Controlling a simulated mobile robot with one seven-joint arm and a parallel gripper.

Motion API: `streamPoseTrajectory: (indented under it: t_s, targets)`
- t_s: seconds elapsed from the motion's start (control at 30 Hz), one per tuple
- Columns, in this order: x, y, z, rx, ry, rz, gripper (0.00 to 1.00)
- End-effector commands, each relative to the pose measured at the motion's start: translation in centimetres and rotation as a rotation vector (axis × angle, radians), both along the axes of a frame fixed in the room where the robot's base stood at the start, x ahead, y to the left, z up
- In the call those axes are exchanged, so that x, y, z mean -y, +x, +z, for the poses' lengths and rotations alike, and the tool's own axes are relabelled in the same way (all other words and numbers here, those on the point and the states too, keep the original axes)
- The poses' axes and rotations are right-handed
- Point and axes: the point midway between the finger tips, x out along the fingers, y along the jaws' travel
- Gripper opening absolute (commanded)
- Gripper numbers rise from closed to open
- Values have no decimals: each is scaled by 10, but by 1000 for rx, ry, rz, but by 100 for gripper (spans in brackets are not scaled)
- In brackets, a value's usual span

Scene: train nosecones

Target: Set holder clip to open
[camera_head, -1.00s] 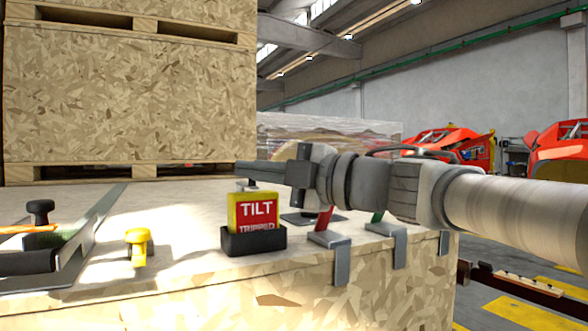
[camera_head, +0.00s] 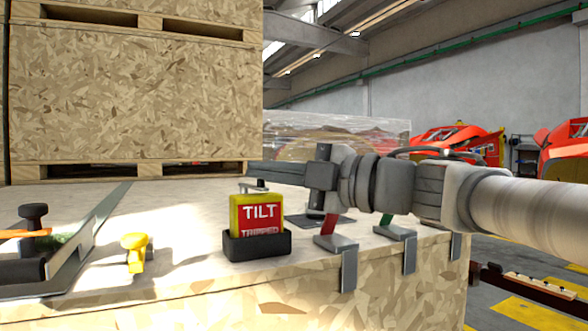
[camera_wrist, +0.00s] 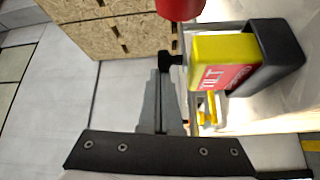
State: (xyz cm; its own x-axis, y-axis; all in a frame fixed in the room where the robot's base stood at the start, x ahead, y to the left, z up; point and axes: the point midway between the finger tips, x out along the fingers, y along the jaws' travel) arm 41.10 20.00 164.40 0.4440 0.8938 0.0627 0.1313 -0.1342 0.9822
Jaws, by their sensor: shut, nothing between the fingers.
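My gripper (camera_head: 252,173) is shut and empty. Its fingers point left above the crate top, behind and a little above the yellow and red TILT block. In the wrist view the shut fingers (camera_wrist: 160,78) end close to a black knob in the picture; I cannot tell whether they touch it. The TILT block (camera_head: 257,213) stands in a black holder (camera_head: 258,246) near the crate's front edge. A small grey piece (camera_head: 254,187) shows behind the block. I cannot tell which part is the holder clip. The wrist view also shows the TILT block (camera_wrist: 222,62) sideways in its holder (camera_wrist: 280,58).
Metal brackets with a red tab (camera_head: 329,225) and a green tab (camera_head: 385,222) hang over the crate edge at right. A tall crate (camera_head: 135,95) rises behind.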

Motion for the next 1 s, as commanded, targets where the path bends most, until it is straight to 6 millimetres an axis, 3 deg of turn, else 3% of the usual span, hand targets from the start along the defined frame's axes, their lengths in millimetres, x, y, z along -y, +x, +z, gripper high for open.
streamPoseTrajectory:
  t_s: [0.5,1.0]
  targets:
    - [27,21,0,-2,-1,-8,0]
    - [35,33,0,0,0,-6,0]
